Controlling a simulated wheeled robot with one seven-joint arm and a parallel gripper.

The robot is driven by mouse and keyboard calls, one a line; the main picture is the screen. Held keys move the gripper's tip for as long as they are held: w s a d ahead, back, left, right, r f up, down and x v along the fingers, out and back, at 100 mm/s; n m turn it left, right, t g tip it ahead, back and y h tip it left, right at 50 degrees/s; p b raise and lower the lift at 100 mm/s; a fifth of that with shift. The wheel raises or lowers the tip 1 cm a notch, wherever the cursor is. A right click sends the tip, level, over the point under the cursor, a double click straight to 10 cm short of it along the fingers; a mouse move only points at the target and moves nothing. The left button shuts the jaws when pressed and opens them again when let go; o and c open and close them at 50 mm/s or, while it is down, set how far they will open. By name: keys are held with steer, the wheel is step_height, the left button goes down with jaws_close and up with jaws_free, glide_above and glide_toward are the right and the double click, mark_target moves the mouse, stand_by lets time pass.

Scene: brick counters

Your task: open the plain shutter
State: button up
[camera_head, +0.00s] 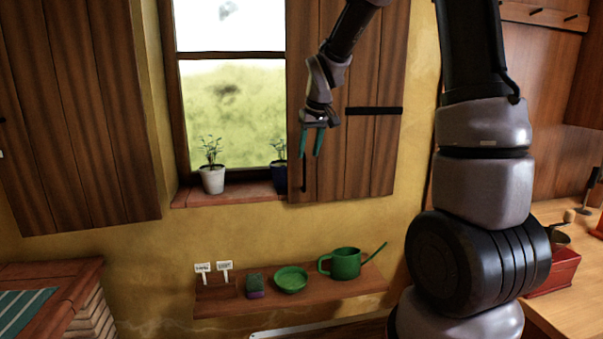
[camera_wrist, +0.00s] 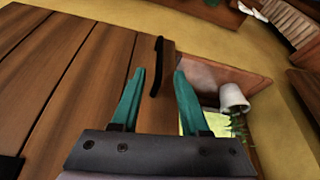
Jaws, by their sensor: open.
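Two brown plank shutters flank the window (camera_head: 232,110): a left shutter (camera_head: 85,110) and a right shutter (camera_head: 375,150). I cannot tell from markings which one is called plain. The right shutter has a black strap and a thin black upright handle (camera_head: 304,175) low near its window-side edge. It hides the window's right part. My gripper (camera_head: 310,156) is open and empty, pointing down in front of the right shutter, just above the handle. In the wrist view the handle (camera_wrist: 157,65) shows between the fingertips; whether they touch it I cannot tell.
Below, a shelf (camera_head: 215,303) bears a green watering can (camera_head: 345,264), a green bowl (camera_head: 290,280) and small items. A brick counter (camera_head: 60,270) is at left.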

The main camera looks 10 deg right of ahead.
mark_target(305, 168)
steer(key=x, duration=0.9)
steer(key=shift+d, duration=0.1)
jaws_close()
stand_by(1.1)
